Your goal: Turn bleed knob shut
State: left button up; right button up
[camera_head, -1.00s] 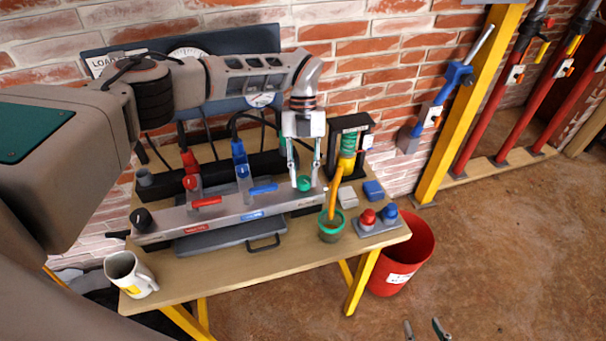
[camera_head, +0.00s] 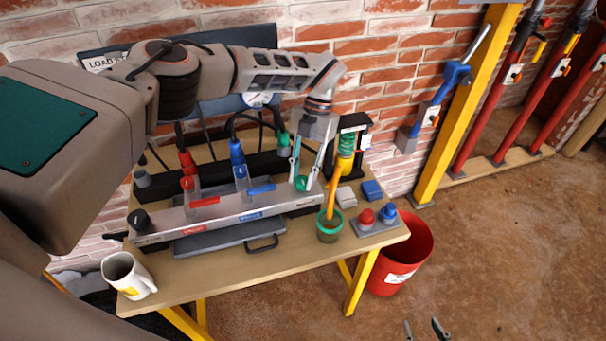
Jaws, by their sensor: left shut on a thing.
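A round green knob (camera_head: 301,184) sits at the right end of the grey manifold bar (camera_head: 215,212) on the bench. My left gripper (camera_head: 303,182) reaches down from above and is shut on the green knob, with one finger on each side of it. The gripper is tilted, its wrist up and to the right of the knob. The fingers partly hide the knob. Any mark showing its turn is too small to read. My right gripper (camera_head: 426,329) shows only as two fingertips, held apart, at the bottom edge over the floor.
Red (camera_head: 206,202) and blue (camera_head: 262,189) levers and a black knob (camera_head: 139,219) are on the bar. A yellow-handled tool stands in a green-rimmed cup (camera_head: 330,228) close right of my gripper. A mug (camera_head: 127,275) stands front left. A red bucket (camera_head: 405,252) is right of the bench.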

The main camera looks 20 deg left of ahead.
dwell(0.3)
pick_arm(q)
jog(key=o, duration=1.1)
jog(key=a+v, duration=0.1)
jog(key=v, duration=1.1)
jog(key=shift+d, duration=0.45)
jog(key=shift+s, duration=0.1)
